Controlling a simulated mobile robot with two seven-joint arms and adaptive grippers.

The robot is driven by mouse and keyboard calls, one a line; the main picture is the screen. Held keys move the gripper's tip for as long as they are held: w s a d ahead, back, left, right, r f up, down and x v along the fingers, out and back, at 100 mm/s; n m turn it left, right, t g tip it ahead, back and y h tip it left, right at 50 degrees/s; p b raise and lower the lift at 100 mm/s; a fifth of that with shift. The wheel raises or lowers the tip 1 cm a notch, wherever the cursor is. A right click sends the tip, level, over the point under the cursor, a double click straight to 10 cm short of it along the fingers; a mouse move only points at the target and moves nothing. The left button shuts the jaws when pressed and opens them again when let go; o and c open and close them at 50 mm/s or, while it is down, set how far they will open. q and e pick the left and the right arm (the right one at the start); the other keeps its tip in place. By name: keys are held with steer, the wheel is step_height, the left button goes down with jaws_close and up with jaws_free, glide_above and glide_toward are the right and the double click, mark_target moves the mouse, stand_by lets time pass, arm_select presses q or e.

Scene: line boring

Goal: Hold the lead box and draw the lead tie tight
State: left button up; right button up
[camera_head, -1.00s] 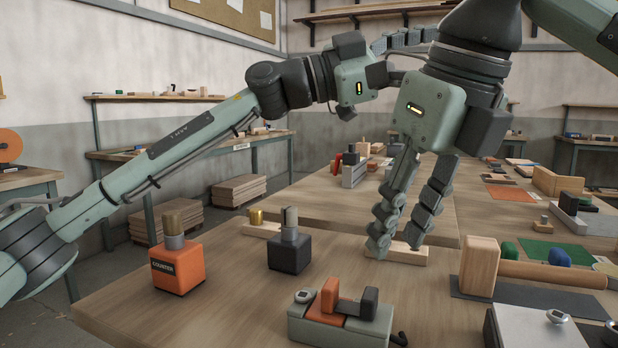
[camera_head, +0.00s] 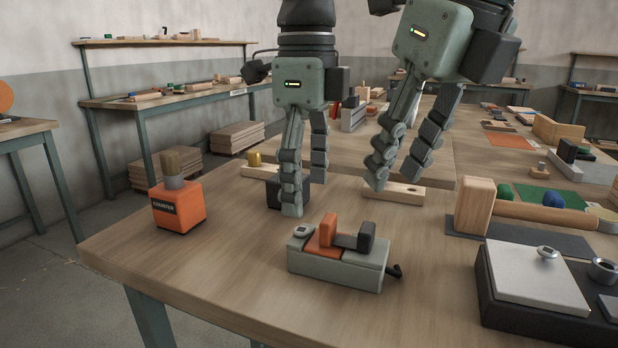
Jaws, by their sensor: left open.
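A grey-green box (camera_head: 318,263) stands near the table's front. On top are an orange block (camera_head: 327,231), a dark block (camera_head: 367,237) and a small metal piece. My right gripper (camera_head: 393,178) is open, tilted, just above or at a pale wooden block (camera_head: 405,194); contact is unclear.
An orange box marked COUNTER (camera_head: 178,209) stands at the left edge. A wooden roller (camera_head: 540,213) and a black case with a pale lid (camera_head: 532,276) stand at the right. The table's front left is clear.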

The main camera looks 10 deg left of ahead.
mark_target(308, 230)
arm_select(q)
step_height(308, 230, down, 8)
steer(key=shift+r, duration=0.25)
steer(key=shift+c, duration=0.6)
steer(key=c, duration=1.4)
steer(key=o, duration=0.9)
steer(key=c, duration=0.7)
steer(key=shift+c, duration=0.2)
